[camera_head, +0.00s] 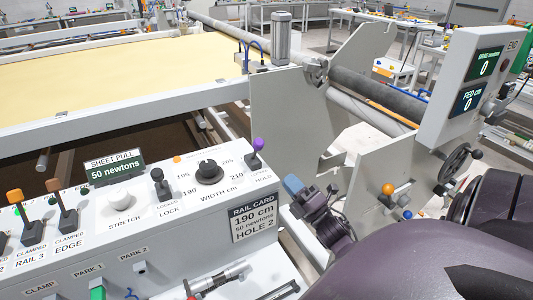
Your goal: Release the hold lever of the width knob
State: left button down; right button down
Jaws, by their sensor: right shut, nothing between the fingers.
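The width knob (209,172) is a black dial on the white control panel (140,255), with a printed scale from 190 to 210 around it. The hold lever (256,155), with a purple ball on top, stands just right of the knob above the word HOLD. It leans slightly right. My right gripper (294,186), with a blue tip, is just right of the panel edge, below and right of the hold lever and apart from it. It is shut and empty. My left gripper is not in view.
A black lock lever (160,184) and white stretch knob (121,199) stand left of the width knob. A rail card (254,218) is on the panel front. A grey machine side plate (290,115) rises behind my gripper.

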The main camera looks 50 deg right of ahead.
aim_at(261, 149)
jog(key=p+x, duration=0.1)
jog(key=x, duration=0.7)
jog(key=shift+w+r, duration=0.2)
jog(key=shift+w, duration=0.15)
jog(key=shift+w+r, duration=0.25)
jog(key=shift+w, duration=0.3)
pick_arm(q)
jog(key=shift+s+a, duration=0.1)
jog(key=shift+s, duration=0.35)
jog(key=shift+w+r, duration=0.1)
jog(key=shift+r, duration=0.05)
